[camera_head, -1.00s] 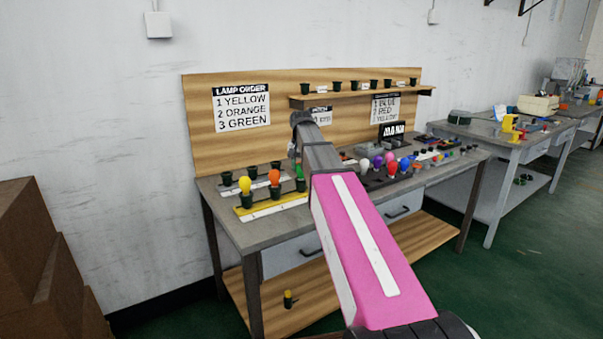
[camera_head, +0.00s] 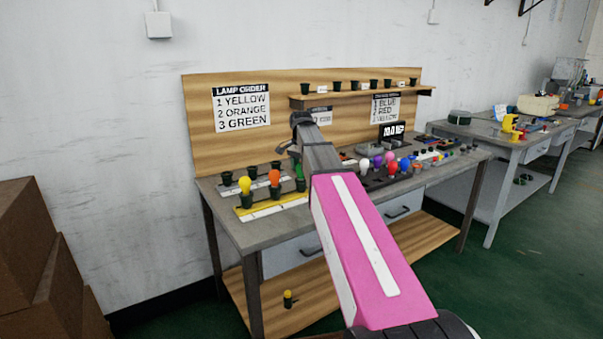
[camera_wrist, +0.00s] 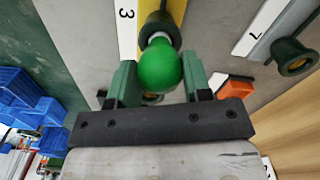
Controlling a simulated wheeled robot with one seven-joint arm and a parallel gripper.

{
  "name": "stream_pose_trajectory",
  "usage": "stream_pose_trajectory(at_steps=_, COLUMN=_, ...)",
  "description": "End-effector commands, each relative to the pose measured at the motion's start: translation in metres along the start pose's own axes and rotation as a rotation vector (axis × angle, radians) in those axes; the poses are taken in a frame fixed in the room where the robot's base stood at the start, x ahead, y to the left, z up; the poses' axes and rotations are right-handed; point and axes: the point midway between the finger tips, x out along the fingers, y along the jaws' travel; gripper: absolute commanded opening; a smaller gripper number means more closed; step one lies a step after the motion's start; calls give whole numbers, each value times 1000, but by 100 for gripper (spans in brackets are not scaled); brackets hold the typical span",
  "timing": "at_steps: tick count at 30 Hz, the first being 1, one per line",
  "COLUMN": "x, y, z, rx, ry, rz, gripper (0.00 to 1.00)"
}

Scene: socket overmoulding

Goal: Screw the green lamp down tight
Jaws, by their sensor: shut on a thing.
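The round green lamp (camera_wrist: 159,66) is between the two green fingers of my gripper (camera_wrist: 160,75) in the wrist view. Its pale neck points into a dark socket (camera_wrist: 160,27) on the yellow strip, beside the label 3. How deep it sits is hidden by the bulb. My gripper is shut on the lamp. In the head view my gripper (camera_head: 297,160) is over the right end of the yellow-fronted rack (camera_head: 243,210), mostly hidden by my arm. A yellow lamp (camera_head: 245,185) and an orange lamp (camera_head: 274,177) stand upright in that rack.
Another socket (camera_wrist: 292,58) stands by a label on the right in the wrist view. Several coloured lamps, such as a white one (camera_head: 365,167), stand right of my arm. A shelf (camera_head: 355,97) with dark sockets and the wooden back board (camera_head: 200,140) rise behind.

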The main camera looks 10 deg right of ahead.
Motion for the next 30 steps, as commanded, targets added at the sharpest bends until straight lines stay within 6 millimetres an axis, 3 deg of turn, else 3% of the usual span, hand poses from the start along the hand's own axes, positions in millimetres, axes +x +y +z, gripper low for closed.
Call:
stream_pose_trajectory(at_steps=6, x=0, y=0, z=0, rx=204, ry=0, rz=0, gripper=27)
stream_pose_trajectory(at_steps=15, x=0, y=0, z=0, rx=242, ry=0, rz=0, gripper=27)
stream_pose_trajectory(at_steps=16, x=0, y=0, z=0, rx=242, ry=0, rz=0, gripper=48)
stream_pose_trajectory(at_steps=18, x=0, y=0, z=0, rx=241, ry=0, rz=0, gripper=71)
stream_pose_trajectory(at_steps=19, x=0, y=0, z=0, rx=241, ry=0, rz=0, gripper=75)
stream_pose_trajectory(at_steps=30, x=0, y=0, z=0, rx=240, ry=0, rz=0, gripper=75)
